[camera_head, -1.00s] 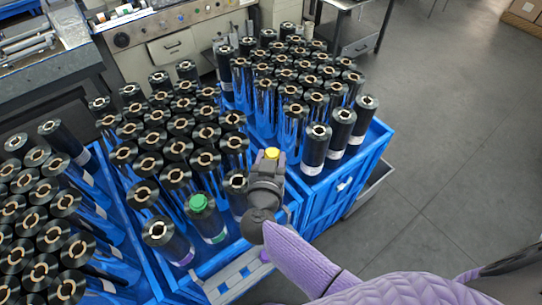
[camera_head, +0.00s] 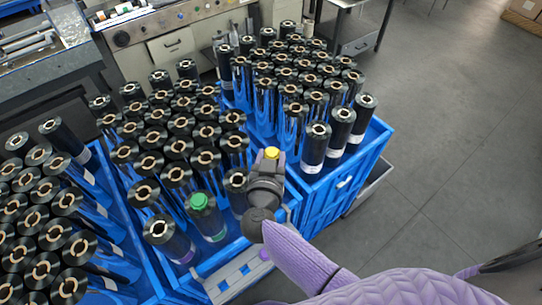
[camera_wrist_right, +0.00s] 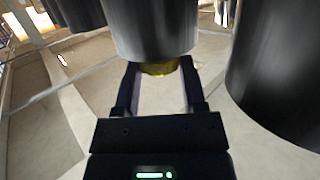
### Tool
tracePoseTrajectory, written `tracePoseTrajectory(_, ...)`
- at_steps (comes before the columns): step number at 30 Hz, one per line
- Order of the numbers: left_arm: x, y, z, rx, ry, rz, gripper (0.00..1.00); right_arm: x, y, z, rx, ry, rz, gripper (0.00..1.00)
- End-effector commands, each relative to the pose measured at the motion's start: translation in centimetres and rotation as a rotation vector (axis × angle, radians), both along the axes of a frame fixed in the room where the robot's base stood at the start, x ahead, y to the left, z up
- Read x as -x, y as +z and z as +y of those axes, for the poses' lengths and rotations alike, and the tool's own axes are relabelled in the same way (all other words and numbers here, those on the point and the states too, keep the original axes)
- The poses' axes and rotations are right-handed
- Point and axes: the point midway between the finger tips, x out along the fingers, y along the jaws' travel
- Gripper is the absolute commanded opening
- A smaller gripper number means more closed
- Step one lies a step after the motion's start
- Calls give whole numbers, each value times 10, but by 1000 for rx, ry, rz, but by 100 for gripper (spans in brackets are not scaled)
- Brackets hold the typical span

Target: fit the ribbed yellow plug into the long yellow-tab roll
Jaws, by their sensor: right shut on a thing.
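My right gripper (camera_head: 270,157) is shut on the ribbed yellow plug (camera_head: 271,153), in front of the middle crate's rolls. The plug (camera_wrist_right: 160,69) also shows between the fingers (camera_wrist_right: 160,82) in the right wrist view, its upper part hidden by a dark roll (camera_wrist_right: 150,28) in front of it. I cannot tell whether they touch. A dark roll (camera_head: 236,181) stands just left of the gripper in the head view, partly hidden by it. No yellow tab shows clearly, so I cannot tell which roll is the long yellow-tab one. My left gripper is out of view.
Blue crates (camera_head: 318,200) hold many upright dark rolls. One front roll has a green plug (camera_head: 199,202) on top; the front corner roll (camera_head: 160,230) has an open core. A large dark roll (camera_wrist_right: 280,70) stands right in the wrist view. The floor (camera_head: 450,130) at right is clear.

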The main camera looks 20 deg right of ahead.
Motion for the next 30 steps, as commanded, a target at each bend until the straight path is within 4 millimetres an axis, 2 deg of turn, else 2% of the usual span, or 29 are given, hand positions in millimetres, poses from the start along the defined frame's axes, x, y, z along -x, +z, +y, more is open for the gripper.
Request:
tracePoseTrajectory(13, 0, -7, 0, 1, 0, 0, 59, 0, -10, 0, 0, 0, 0, 0)
tracePoseTrajectory(14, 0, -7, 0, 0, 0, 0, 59, 0, -9, 0, 0, 0, 0, 59)
tracePoseTrajectory(15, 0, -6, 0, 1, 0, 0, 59, 0, -9, 0, 0, 0, 0, 68)
tracePoseTrajectory(23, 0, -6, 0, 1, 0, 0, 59, 0, -8, 0, 0, 0, 0, 68)
tracePoseTrajectory(30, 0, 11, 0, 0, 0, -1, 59, 21, -1, 10, 0, -1, 2, 68)
